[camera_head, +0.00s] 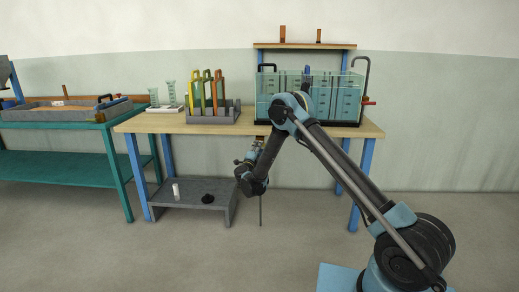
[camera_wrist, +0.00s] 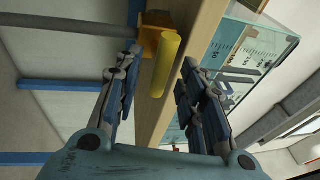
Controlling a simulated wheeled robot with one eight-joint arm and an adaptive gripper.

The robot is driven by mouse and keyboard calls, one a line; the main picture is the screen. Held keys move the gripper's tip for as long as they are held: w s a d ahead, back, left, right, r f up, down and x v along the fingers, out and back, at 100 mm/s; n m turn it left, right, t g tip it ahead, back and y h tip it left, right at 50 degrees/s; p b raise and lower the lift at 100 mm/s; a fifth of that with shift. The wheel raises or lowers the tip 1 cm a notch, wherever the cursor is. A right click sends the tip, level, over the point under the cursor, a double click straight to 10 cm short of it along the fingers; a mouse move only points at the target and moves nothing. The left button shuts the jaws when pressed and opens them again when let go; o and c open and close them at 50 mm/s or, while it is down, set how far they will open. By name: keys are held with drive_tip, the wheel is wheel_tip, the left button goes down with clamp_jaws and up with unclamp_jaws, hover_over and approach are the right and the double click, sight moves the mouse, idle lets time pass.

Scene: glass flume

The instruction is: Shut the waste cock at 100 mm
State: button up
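The glass flume tank (camera_head: 310,97), bluish inside, stands on the bench; its scaled glass wall also shows in the wrist view (camera_wrist: 252,52). At the bench's front edge, a yellow round handle (camera_wrist: 166,62) projects from an orange-yellow cock body (camera_wrist: 152,20), with a grey pipe (camera_wrist: 65,21) attached. The same pipe hangs below the bench edge in the head view (camera_head: 261,212). My gripper (camera_head: 257,145) is at that edge. In the wrist view its fingers (camera_wrist: 162,58) are open on either side of the handle, with visible gaps. The water level is not clear.
The wooden bench top (camera_head: 160,123) is close beside my fingers. A grey rack (camera_head: 212,115) of coloured gates stands left of the tank. A low grey shelf (camera_head: 190,192) holds a white cylinder and a black disc. The floor in front is clear.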

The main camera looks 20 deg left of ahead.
drive_tip(key=s+f, duration=0.1)
drive_tip(key=s, duration=0.7)
drive_tip(key=shift+s+f, duration=0.4)
